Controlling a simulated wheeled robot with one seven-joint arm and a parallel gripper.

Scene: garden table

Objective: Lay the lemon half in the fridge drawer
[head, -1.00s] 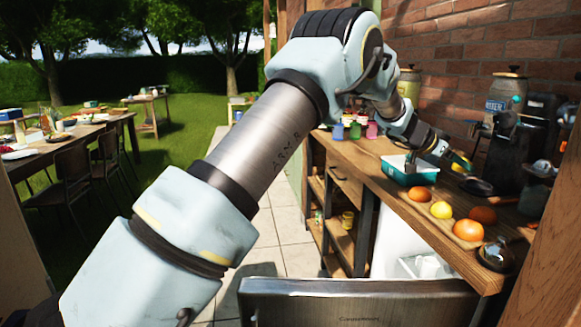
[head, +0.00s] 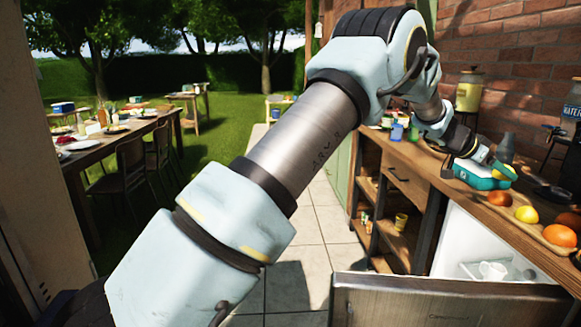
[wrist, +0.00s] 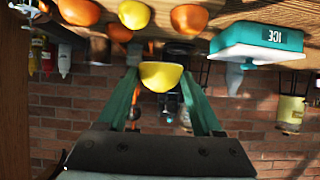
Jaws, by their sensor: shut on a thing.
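In the wrist view the yellow lemon half (wrist: 162,76) is between the fingertips of my gripper (wrist: 160,84), which is shut on it. In the head view my gripper (head: 498,168) is small, up over the wooden counter by the teal box; I cannot make out the lemon half clearly there. The fridge (head: 462,238) stands open under the counter, its white inside showing. A clear fridge drawer (head: 470,270) shows low inside it, with a pale thing in it; its front is partly hidden by the open door.
The open fridge door (head: 440,312) stands across the front. The teal and white ice box (wrist: 258,58) is on the counter. Oranges (head: 559,236) and a whole-looking lemon (head: 526,214) lie on a board. Paving (head: 312,240) left of the fridge is clear.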

